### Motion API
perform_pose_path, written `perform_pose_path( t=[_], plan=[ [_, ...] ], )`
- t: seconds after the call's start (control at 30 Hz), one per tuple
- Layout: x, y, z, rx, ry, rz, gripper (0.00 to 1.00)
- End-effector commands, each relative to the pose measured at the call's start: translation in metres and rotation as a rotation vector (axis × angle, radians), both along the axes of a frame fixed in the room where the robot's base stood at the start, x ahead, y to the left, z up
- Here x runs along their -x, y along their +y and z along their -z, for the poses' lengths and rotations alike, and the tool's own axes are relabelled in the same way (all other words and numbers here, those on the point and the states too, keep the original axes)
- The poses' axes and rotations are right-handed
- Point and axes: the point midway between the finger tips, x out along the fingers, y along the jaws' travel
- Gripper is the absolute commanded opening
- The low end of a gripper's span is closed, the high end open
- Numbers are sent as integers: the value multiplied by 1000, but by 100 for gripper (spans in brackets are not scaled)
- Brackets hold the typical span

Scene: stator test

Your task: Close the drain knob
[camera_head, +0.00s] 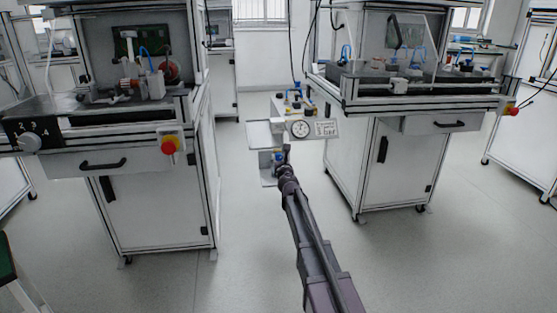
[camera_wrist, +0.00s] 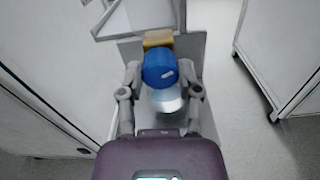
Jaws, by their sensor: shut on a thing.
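The drain knob (camera_wrist: 158,68) is a round blue knob with a short white mark on its face, in the upper middle of the wrist view. My gripper (camera_wrist: 160,80) has one finger on each side of the knob and is shut on it. Below the knob in that view is a shiny, pale rounded part, and a yellow block (camera_wrist: 157,38) sits just behind it. In the head view my gripper (camera_head: 283,158) is at the small panel unit between the two benches, and it partly hides the blue knob there.
The panel above my gripper carries a round gauge (camera_head: 300,128) and a white label (camera_head: 326,128). A bench with a red button (camera_head: 169,145) stands at left, and another bench (camera_head: 395,165) stands at right. Grey floor (camera_head: 245,240) is clear between them.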

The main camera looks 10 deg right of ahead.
Motion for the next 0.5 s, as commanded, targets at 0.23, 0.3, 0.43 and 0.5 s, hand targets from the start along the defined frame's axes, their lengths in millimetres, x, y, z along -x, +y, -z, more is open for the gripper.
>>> perform_pose_path(
  t=[0.23, 0.3, 0.43, 0.5],
  plan=[
    [-1, 0, 0, -14, 1, -1, 0],
    [-1, 0, 0, -29, 0, -2, 0],
    [-1, 0, 0, -77, 0, -2, 0],
    [-1, 0, 0, -111, 0, -2, 0]
  ],
)
